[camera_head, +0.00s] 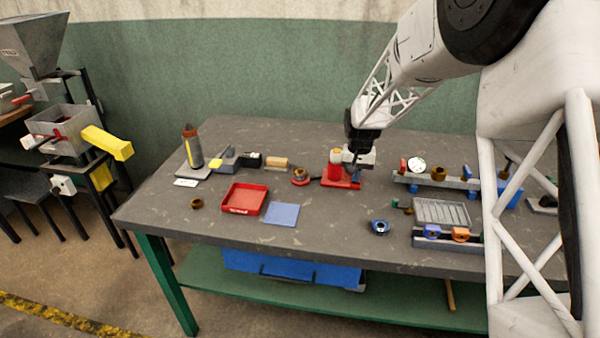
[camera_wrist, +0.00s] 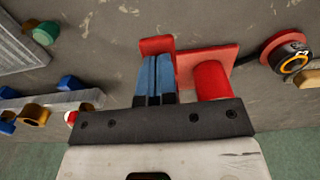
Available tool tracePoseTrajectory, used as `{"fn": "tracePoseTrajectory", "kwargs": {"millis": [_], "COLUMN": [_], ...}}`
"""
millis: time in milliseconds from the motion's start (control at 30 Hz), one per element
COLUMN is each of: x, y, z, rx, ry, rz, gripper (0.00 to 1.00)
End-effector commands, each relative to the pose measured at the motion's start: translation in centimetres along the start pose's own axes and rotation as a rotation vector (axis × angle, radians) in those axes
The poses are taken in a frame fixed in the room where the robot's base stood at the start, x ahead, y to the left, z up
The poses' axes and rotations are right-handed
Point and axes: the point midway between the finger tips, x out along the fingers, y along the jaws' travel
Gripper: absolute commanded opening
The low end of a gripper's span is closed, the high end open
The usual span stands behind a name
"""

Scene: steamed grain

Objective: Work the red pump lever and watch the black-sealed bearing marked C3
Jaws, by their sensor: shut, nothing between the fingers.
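The red pump (camera_head: 340,183) stands on the bench, with a flat red base plate and an upright red cylinder with a pale top. In the wrist view its cylinder (camera_wrist: 211,80) is right of my fingers. A red bar (camera_wrist: 156,45), apparently the lever, shows just beyond the fingertips. My gripper (camera_wrist: 154,75) is shut and empty, its blue fingers together beside the bar; I cannot tell whether they touch it. It also shows in the head view (camera_head: 357,160). A black round part with a yellow ring (camera_wrist: 290,57), possibly the bearing, sits on a red round base; no C3 marking is readable.
A dark hose runs between pump and round base. A red tray (camera_head: 244,210) and blue mat (camera_head: 281,214) lie to the left. The bench front between mat and blue ring (camera_head: 380,227) is clear.

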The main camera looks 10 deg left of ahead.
Motion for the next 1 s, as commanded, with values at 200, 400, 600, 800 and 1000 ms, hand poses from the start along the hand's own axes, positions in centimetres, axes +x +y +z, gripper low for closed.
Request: {"fn": "tracePoseTrajectory", "kwargs": {"millis": [200, 400, 600, 800, 1000], "x": [0.9, 1.6, 2.1, 1.6, 0.4], "y": [0.0, 0.0, 0.0, 0.0, 0.0], "z": [0.0, 0.0, 0.0, 0.0, 0.0], "rx": [0.0, 0.0, 0.0, 0.0, 0.0], "ry": [-0.001, -0.001, -0.002, -0.001, 0.0], "rz": [0.0, 0.0, 0.0, 0.0, 0.0], "gripper": [0.0, 0.0, 0.0, 0.0, 0.0]}}
